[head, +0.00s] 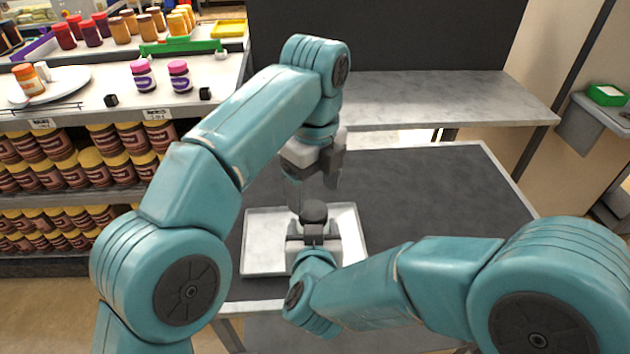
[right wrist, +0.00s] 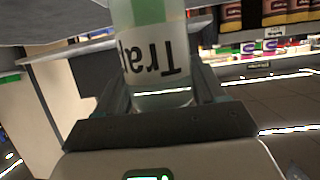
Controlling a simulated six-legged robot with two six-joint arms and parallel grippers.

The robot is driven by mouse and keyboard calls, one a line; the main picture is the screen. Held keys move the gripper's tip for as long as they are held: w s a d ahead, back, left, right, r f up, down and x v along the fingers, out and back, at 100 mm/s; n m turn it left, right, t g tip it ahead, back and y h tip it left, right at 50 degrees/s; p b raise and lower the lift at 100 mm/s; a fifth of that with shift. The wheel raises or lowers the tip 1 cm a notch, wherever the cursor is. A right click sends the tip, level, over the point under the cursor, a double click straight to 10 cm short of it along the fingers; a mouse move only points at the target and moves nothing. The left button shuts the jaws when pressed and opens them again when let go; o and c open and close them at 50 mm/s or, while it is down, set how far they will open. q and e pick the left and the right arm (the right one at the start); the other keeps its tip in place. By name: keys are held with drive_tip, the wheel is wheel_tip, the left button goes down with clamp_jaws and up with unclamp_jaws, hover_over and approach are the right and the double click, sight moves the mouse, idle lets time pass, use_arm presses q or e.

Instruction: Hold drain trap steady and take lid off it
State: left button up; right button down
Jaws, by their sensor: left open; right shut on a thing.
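The drain trap is a clear jar with a white label reading "Trap", upside down in the right wrist view (right wrist: 155,58), with a green band near the top of that picture. In the head view its round dark grey lid (head: 313,211) shows, while most of its body is hidden. My right gripper (head: 313,238) is shut on the trap; its fingers flank the jar in the right wrist view. My left gripper (head: 314,188) is open and points down just above the lid. I cannot tell whether it touches the lid.
A white tray (head: 262,252) lies under the trap on the dark-topped table (head: 440,190). The table is clear to the right of the tray. A stocked shelf (head: 110,97) stands at left, and a grey bench (head: 430,97) stands behind.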

sight(313, 211)
use_arm(q)
drive_tip(key=r+m, duration=0.2)
drive_tip(key=shift+a+r+m, duration=0.2)
drive_tip(key=shift+a+m, duration=0.15)
drive_tip(key=shift+m, duration=0.05)
drive_tip(key=shift+d+r+m, duration=0.1)
drive_tip(key=shift+r+m, duration=0.2)
drive_tip(key=shift+w+d, duration=0.1)
drive_tip(key=shift+w, duration=0.05)
drive_tip(key=shift+w+d+f, duration=0.1)
drive_tip(key=shift+w+f, duration=0.05)
drive_tip(key=shift+f, duration=0.55)
drive_tip(key=shift+s+f, duration=0.2)
drive_tip(key=shift+f, duration=3.25)
drive_tip(key=c, duration=1.1)
drive_tip(key=shift+n, duration=1.7)
